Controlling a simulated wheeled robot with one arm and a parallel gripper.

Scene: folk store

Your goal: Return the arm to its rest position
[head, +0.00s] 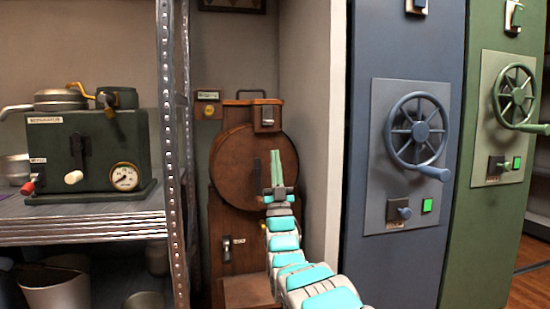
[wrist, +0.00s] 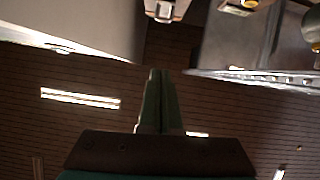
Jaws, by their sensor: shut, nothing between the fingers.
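My gripper (head: 276,170) is shut and empty in the head view. My arm reaches out from the lower right, and the fingers point up in front of a round brown wooden machine (head: 232,160). Part of that machine is hidden behind the gripper and arm. I cannot tell whether the fingers touch it.
A metal shelf (head: 80,229) with a dark green gauge machine (head: 75,150) stands at left. Its post (head: 175,140) is near the wooden machine. A pale wall edge (head: 335,130), a blue cabinet (head: 400,250) and a green cabinet (head: 480,240) with handwheels stand at right.

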